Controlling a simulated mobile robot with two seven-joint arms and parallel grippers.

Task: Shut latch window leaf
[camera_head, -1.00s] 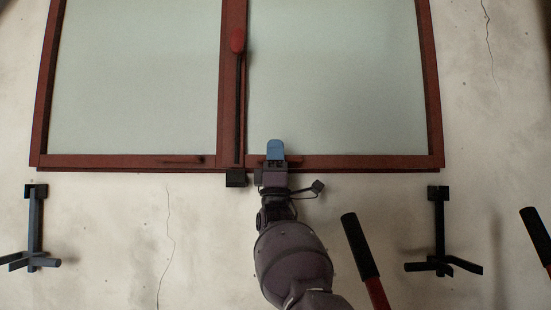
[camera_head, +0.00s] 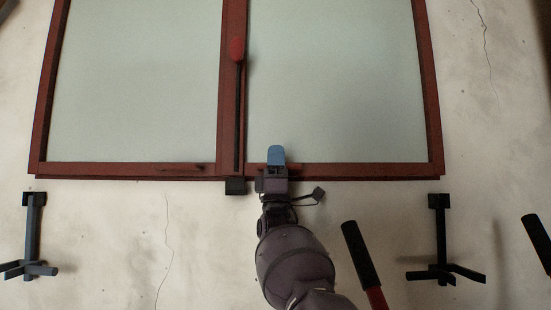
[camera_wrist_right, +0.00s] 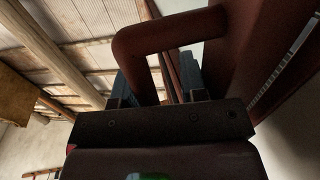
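The window has two pale-glazed leaves in red-brown frames, the left leaf (camera_head: 135,90) and the right leaf (camera_head: 335,85). Both look about level with the frame; a small gap cannot be told. A dark upright latch rod with a red knob (camera_head: 237,50) runs down the middle to a black block (camera_head: 235,186). My right gripper (camera_head: 276,158), with blue fingers, is at the right leaf's bottom rail, just right of the rod. In the right wrist view a red-brown looped handle (camera_wrist_right: 150,45) reaches between its spread fingers (camera_wrist_right: 158,85). My left gripper is out of view.
Dark wall brackets stand at left (camera_head: 32,240) and right (camera_head: 440,240) below the window. A red bar with a black grip (camera_head: 360,253) sticks up right of my arm, and another black grip (camera_head: 537,240) is at the right edge. Cracked plaster wall surrounds the window.

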